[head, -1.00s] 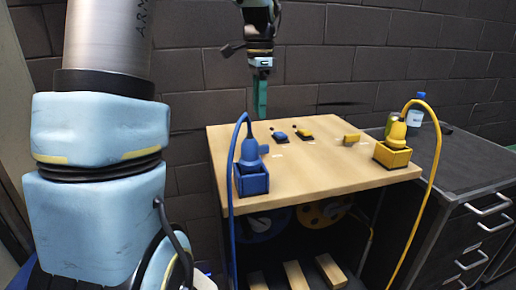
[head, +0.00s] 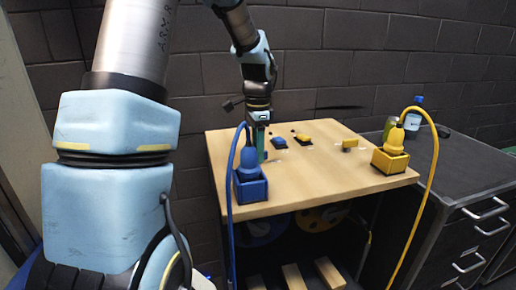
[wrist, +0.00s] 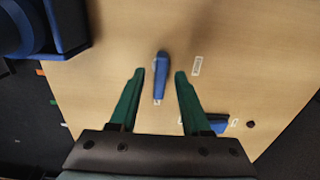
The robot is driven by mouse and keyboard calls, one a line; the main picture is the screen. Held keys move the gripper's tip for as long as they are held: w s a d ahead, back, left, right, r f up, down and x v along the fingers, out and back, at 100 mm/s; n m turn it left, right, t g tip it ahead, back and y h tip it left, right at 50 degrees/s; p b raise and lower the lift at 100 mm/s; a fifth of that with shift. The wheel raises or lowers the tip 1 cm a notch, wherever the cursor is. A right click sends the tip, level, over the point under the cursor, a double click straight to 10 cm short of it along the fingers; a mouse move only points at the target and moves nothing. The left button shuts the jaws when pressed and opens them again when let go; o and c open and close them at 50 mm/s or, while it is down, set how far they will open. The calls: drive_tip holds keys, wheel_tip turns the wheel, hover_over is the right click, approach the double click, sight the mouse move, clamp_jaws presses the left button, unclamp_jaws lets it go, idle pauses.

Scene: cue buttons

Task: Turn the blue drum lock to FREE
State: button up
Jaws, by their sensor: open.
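The blue lever (wrist: 161,76), which I take as the drum lock's handle, lies on the wooden table top in the wrist view, pointing nearly straight up and down the picture. A small white label (wrist: 197,66) sits to its right, its text too small to read. A tiny mark shows at the lever's lower end. My gripper (head: 261,156) is low over the table behind the blue plug in the head view. In the wrist view its green fingers are open, one each side of the lever, with gaps on both sides. In the head view the lever is mostly hidden.
A blue plug (head: 249,160) with cable stands in a blue box (head: 250,188) close by. A blue switch (head: 280,142), a yellow switch (head: 304,139) and a yellow block (head: 349,145) are on the table (head: 320,185). A yellow plug box (head: 390,163) stands right.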

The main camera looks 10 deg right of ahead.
clamp_jaws()
idle(0.3)
idle(0.3)
